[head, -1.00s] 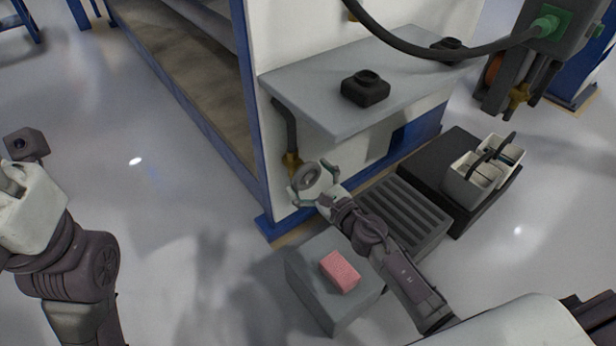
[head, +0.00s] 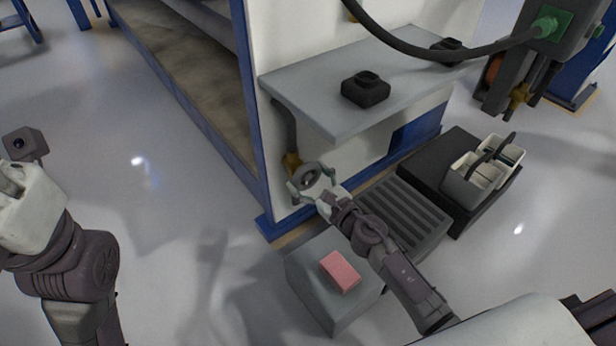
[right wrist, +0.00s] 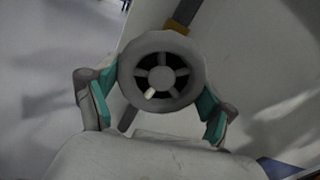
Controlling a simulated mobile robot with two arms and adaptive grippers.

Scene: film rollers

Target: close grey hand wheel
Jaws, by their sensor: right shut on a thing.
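The grey hand wheel (head: 308,176) sits on a brass valve (head: 291,161) at the end of a dark pipe, below the grey shelf by the white panel. In the right wrist view the round spoked wheel (right wrist: 160,45) fills the space between the fingers. My right gripper (head: 312,184) is shut on the wheel, with a green-padded finger on each side of its rim. In the right wrist view the right gripper (right wrist: 157,95) shows both fingers against the wheel.
The grey shelf (head: 345,100) with black holders (head: 365,88) is above the wheel. A grey block with a pink sponge (head: 341,271) stands below my right arm. Floor at left is clear.

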